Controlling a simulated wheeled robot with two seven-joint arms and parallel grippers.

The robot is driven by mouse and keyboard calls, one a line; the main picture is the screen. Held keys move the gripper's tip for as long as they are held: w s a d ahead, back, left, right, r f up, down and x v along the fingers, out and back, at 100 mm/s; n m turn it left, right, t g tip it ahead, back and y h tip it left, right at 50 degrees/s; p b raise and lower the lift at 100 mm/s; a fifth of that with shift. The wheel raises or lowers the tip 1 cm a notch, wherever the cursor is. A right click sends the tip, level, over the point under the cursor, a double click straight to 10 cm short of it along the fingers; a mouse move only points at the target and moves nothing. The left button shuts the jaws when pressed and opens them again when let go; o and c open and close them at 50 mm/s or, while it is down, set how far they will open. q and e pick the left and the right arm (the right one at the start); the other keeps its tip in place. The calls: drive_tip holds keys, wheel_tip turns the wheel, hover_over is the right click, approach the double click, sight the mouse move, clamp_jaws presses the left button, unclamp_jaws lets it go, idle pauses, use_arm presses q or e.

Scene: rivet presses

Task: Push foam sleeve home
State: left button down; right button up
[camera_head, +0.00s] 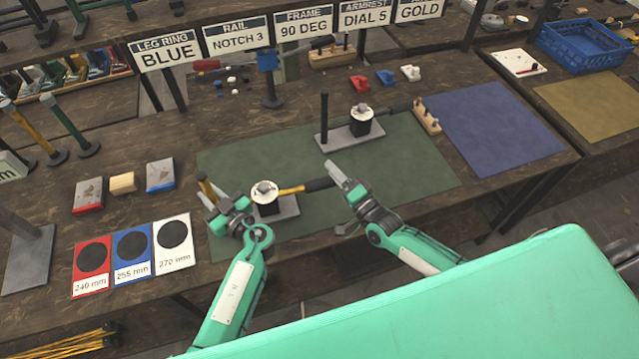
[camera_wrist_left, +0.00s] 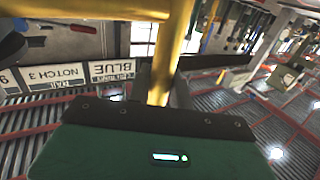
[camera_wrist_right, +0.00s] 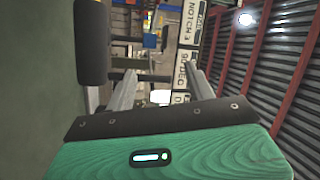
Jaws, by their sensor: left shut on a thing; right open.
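A yellow tube (camera_head: 291,190) lies across the near press (camera_head: 265,193) on a grey base. A black foam sleeve (camera_head: 318,184) sits around the tube's right end, with bare yellow between sleeve and press. My left gripper (camera_head: 222,210) is shut on a yellow upright at the press's left; the yellow bar (camera_wrist_left: 168,55) stands between its fingers in the left wrist view. My right gripper (camera_head: 339,200) is open and empty by the sleeve's right end. In the right wrist view the sleeve (camera_wrist_right: 90,45) is beside the left finger, not between the fingers.
A second press (camera_head: 360,122) with a black post and tube stands behind on the green mat (camera_head: 240,150). A wooden peg block (camera_head: 427,115) and blue mat (camera_head: 490,125) lie right. Coloured size cards (camera_head: 131,268) and small blocks lie left. The mat between the presses is mostly clear.

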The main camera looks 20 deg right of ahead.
sight(324, 189)
drive_tip(key=s+f+m, duration=0.1)
drive_tip(key=s+f, duration=0.1)
drive_tip(key=s+f+m+g, duration=0.1)
drive_tip(key=s+f, duration=0.2)
drive_tip(key=s+d+f+m, duration=0.1)
drive_tip(key=s+f, duration=0.1)
drive_tip(key=shift+s+f+m+g, duration=0.15)
drive_tip(key=shift+f+m+g, duration=0.15)
drive_tip(key=shift+f, duration=0.05)
drive_tip(key=x, duration=1.1)
drive_tip(key=shift+w, duration=0.35)
drive_tip(key=shift+c, duration=0.4)
